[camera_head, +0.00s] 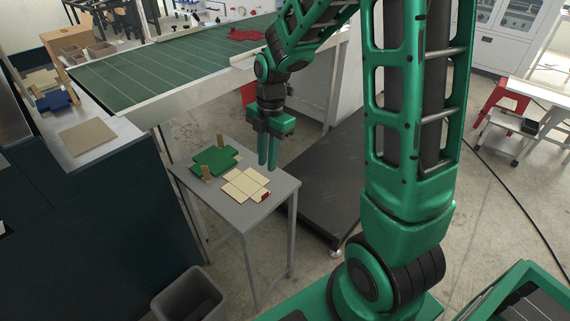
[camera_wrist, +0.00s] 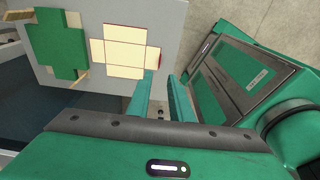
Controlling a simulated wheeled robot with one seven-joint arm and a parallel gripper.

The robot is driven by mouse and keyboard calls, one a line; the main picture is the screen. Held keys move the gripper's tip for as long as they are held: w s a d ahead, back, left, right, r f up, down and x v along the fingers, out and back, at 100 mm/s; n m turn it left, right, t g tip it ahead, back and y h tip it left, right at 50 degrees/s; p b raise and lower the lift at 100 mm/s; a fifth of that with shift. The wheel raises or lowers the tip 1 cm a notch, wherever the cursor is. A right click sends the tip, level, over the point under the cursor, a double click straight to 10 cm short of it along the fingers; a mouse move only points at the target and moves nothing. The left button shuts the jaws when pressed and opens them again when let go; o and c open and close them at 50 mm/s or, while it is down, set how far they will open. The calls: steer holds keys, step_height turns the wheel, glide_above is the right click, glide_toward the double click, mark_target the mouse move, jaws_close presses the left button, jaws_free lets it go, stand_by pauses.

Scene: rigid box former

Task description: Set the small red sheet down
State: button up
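A small red piece (camera_head: 265,196) shows at the right corner of the cream cross-shaped sheet (camera_head: 246,184) on the small grey table (camera_head: 236,212). In the wrist view, a thin bit of red (camera_wrist: 160,61) shows at the cream sheet's (camera_wrist: 125,50) right edge. I cannot tell whether it lies on that sheet or beside it. My gripper (camera_head: 268,166) points down above the table's right part. In the wrist view, its two fingers (camera_wrist: 162,82) are apart, with nothing seen between them. The red piece appears beyond the fingertips, apart from them.
A green cross-shaped sheet (camera_head: 215,161) lies left of the cream one, with tan upright pieces by it. A larger red sheet (camera_head: 245,34) lies on the green conveyor (camera_head: 160,65) behind. A grey bin (camera_head: 190,296) stands in front. A dark low platform (camera_head: 325,195) is right of the table.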

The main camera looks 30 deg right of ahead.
steer(key=s+d+r+m, duration=0.3)
steer(key=s+d+m, duration=0.1)
steer(key=s+m, duration=0.4)
steer(key=s+d+r+m, duration=0.3)
steer(key=s+d+m, duration=0.1)
steer(key=s+m, duration=0.5)
steer(key=s+d+r+m+h, duration=0.1)
steer(key=s+d+r+m, duration=0.2)
steer(key=s+m, duration=0.5)
steer(key=d+m, duration=0.1)
steer(key=m, duration=0.2)
steer(key=shift+s+r, duration=0.3)
steer(key=shift+s, duration=0.05)
